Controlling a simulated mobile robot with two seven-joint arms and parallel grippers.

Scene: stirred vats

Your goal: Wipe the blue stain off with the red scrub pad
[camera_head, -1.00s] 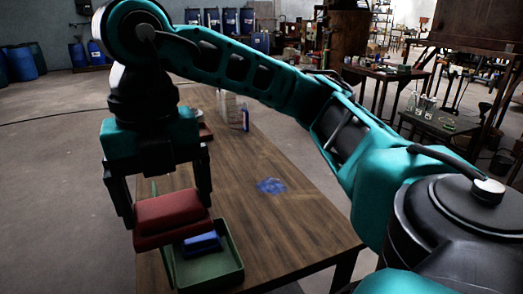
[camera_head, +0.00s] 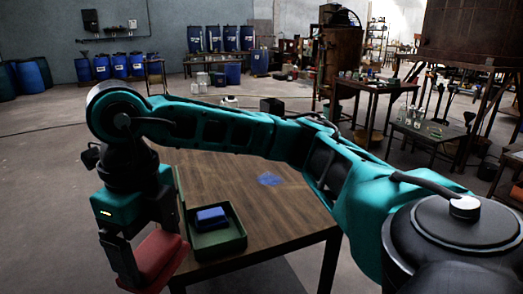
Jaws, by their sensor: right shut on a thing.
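The blue stain (camera_head: 269,179) is a small patch on the wooden table top (camera_head: 232,170), just left of my right arm's forearm. My right gripper (camera_head: 148,252) is at the lower left, shut on the red scrub pad (camera_head: 160,262). The pad is held tilted, left of the green tray (camera_head: 222,248) and apart from the stain. It appears to be beyond the table's left edge; its height is hard to tell. My left gripper is not in view.
A blue block (camera_head: 211,215) lies in the green tray at the table's near left corner. My right arm spans the view and hides the table's far part. Blue barrels (camera_head: 230,38) and a cluttered side table (camera_head: 430,130) stand well behind.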

